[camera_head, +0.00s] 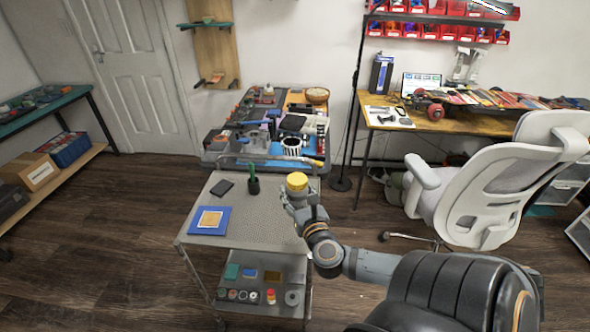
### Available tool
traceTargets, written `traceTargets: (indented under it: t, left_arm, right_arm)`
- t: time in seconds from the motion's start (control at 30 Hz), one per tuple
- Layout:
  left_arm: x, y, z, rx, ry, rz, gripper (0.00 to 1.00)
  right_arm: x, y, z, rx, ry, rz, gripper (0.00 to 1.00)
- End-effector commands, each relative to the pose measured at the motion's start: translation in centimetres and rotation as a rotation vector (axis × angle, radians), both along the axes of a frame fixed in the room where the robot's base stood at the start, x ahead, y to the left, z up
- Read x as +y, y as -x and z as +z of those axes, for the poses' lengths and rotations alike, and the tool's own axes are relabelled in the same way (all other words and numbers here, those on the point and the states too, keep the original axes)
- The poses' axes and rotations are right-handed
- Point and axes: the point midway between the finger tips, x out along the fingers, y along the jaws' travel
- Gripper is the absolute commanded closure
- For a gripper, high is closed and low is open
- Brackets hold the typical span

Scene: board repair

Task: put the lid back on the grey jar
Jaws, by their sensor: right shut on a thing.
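My right gripper (291,197) reaches in from the lower right over the right edge of the metal cart top (255,220). It is shut on a round yellow piece (297,182), which looks like a lid or cap and shows above the gripper. The gripper and wrist hide what is directly below the yellow piece, so I cannot tell whether it rests on anything. I cannot make out a grey jar for certain. My left gripper is not in view.
On the cart top are a black cup (253,186) with green tools, a dark flat device (222,187) and a blue mat (210,221). The front middle is clear. A cluttered workbench (215,160) stands behind; an office chair (470,195) is at right.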

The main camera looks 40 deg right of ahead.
Motion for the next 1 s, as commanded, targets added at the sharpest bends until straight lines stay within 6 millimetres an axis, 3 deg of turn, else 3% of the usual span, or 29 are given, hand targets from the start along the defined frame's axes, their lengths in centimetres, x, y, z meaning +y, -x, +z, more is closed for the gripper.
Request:
traceTargets:
  t: [0.1, 0.13, 0.53, 1.0]
  left_arm:
    - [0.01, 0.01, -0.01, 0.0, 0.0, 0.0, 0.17]
    - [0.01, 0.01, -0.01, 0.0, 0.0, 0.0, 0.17]
    - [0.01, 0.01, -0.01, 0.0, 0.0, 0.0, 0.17]
    - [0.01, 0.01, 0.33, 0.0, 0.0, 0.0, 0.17]
  right_arm:
    - [0.02, -0.03, 0.06, -0.002, 0.001, 0.0, 0.87]
    - [0.03, -0.04, 0.06, -0.002, 0.001, 0.0, 0.47]
    - [0.02, -0.04, 0.08, -0.002, 0.001, 0.0, 1.0]
    - [0.88, -0.37, -0.34, -0.01, -0.006, 0.024, 1.0]
